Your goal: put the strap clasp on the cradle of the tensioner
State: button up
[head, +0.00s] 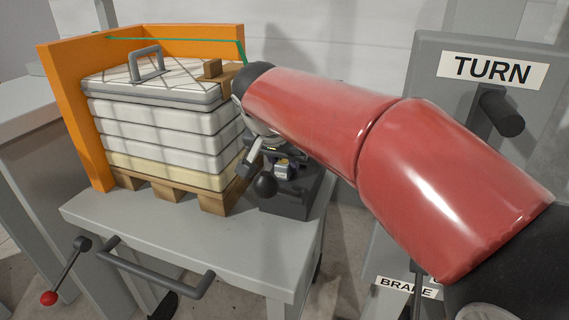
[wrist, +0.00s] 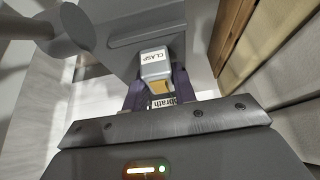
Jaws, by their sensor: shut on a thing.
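The strap clasp (wrist: 156,62) is a light grey piece labelled CLASP, with a tan part below the label. My gripper (wrist: 156,80) has its dark purple fingers on either side of it and is shut on it. The dark grey tensioner (head: 292,200) stands on the table's right end, beside the stack. In the wrist view a dark grey body, apparently the tensioner (wrist: 115,35), lies just beyond the clasp. In the head view my arm covers much of the gripper, which is low over the tensioner. The cradle is not clearly visible, and I cannot tell whether the clasp touches it.
A stack of white quilted slabs (head: 165,130) sits on a wooden pallet (head: 165,194) inside an orange frame (head: 75,115), with a green strap (head: 175,38) across the top. A black ball knob (head: 264,187) stands before the tensioner. The grey table (head: 200,235) is bare in front.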

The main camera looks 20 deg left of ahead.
jog(key=shift+f, duration=0.2)
jog(key=o, duration=1)
jog(key=shift+r, duration=0.1)
jog(key=shift+o, duration=0.2)
jog(key=shift+s+r, duration=0.15)
jog(key=shift+r, duration=0.35)
jog(key=p+v, duration=0.2)
jog(key=v, duration=0.9)
jog(key=shift+s+r, duration=0.1)
